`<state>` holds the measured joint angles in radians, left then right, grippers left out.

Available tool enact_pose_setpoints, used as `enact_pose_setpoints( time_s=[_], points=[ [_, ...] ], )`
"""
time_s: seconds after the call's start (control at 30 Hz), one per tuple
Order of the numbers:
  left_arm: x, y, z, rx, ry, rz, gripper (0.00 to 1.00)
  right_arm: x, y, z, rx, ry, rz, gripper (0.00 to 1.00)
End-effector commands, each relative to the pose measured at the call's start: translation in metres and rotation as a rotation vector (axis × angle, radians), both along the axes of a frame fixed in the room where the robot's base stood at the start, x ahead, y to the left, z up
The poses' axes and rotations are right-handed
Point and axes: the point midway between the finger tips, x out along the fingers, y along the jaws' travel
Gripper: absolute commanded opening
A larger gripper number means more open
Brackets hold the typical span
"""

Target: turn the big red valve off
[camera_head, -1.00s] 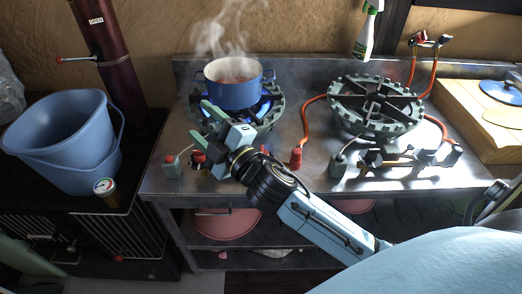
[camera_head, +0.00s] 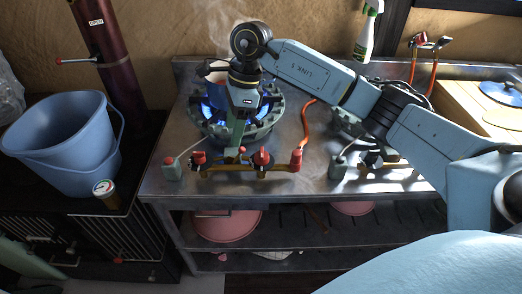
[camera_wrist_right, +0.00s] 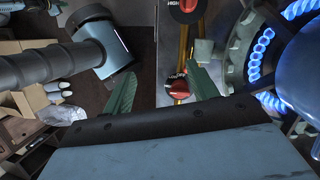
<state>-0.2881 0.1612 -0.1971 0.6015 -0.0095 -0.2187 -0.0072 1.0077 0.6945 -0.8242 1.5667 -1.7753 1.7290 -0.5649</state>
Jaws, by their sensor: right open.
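Red-topped valve knobs sit on the brass gas pipe along the front of the left burner: a left knob (camera_head: 199,158) and a larger-looking middle knob (camera_head: 263,157). My right gripper (camera_head: 235,150) points down over this pipe, between the two knobs. The right wrist view shows its two green fingers apart and empty. There, one red knob (camera_wrist_right: 178,88) lies below, in the gap near the right finger, and another red knob (camera_wrist_right: 187,8) marked HIGH is at the top edge. I cannot tell whether a finger touches a knob. My left gripper is out of view.
A red-capped fitting (camera_head: 296,160) and orange hose (camera_head: 306,118) stand right. A blue bucket (camera_head: 62,140) and dark red pipe (camera_head: 106,50) are left.

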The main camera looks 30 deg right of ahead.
Motion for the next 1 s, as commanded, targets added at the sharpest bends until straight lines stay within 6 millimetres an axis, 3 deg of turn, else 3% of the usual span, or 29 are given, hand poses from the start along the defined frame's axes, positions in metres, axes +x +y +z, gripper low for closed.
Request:
enact_pose_setpoints(
  time_s=[0.03, 0.1, 0.27, 0.47, 0.6, 0.7, 1.0],
  points=[
    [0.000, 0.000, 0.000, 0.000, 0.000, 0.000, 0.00, 0.002, -0.021, 0.007, -0.079, 0.008, -0.007, 0.59],
    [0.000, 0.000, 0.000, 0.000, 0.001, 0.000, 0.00, 0.002, -0.044, 0.013, -0.167, 0.026, -0.017, 0.59],
    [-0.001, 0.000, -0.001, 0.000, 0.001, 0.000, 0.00, 0.001, -0.069, 0.020, -0.264, 0.054, -0.031, 0.59],
    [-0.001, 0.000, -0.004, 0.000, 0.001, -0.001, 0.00, -0.002, -0.071, -0.003, -0.274, 0.061, -0.031, 0.59],
    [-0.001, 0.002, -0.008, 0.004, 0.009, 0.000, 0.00, -0.004, -0.070, -0.033, -0.271, 0.062, -0.032, 0.59],
    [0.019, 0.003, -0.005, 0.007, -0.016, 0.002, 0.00, -0.006, -0.069, -0.055, -0.271, 0.062, -0.032, 0.59],
    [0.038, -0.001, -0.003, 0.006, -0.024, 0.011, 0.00, -0.008, -0.067, -0.101, -0.269, 0.059, -0.032, 0.59]
  ],
)
